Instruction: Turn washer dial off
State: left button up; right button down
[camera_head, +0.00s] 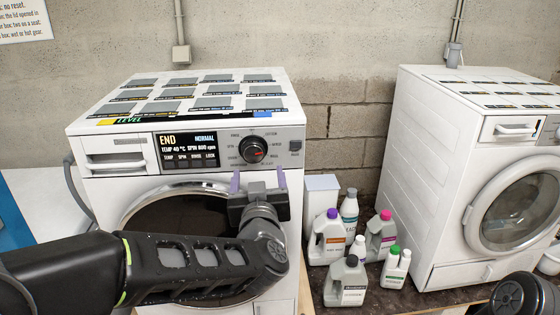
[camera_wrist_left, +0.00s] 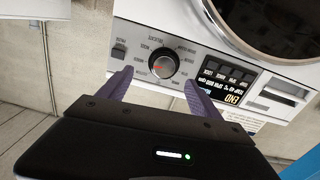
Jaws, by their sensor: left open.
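The washer (camera_head: 210,190) stands at the left in the head view, with a black round dial (camera_head: 253,149) on its front panel. The dial has a red mark and printed settings around it. Beside it a display (camera_head: 187,150) reads END and NORMAL. My left gripper (camera_head: 258,182) is open, its two purple fingers pointing up just below the dial. In the left wrist view the dial (camera_wrist_left: 163,64) lies beyond the open fingers (camera_wrist_left: 160,88), roughly in line with the gap between them. The fingers do not appear to touch it. My right gripper is not seen.
A second washer (camera_head: 480,170) stands at the right. Several detergent bottles (camera_head: 328,238) and a white box (camera_head: 321,190) stand between the machines. The washer's drawer (camera_head: 113,160) is closed. A panel of labelled squares (camera_head: 190,97) covers its top.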

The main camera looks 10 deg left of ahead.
aim_at(253, 155)
pick_arm(q)
jog(key=shift+a+p+x, duration=0.2)
jog(key=shift+p+x, duration=0.15)
jog(key=shift+x, duration=1.65)
jog(key=shift+a+p+x, duration=0.2)
jog(key=shift+p+x, duration=0.15)
jog(key=shift+x, duration=1.65)
jog(key=shift+s, duration=0.2)
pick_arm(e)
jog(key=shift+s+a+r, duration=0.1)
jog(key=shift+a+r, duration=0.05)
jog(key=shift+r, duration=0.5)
pick_arm(q)
jog(key=shift+r, duration=0.1)
jog(key=shift+c, duration=0.4)
jog(key=c, duration=1.3)
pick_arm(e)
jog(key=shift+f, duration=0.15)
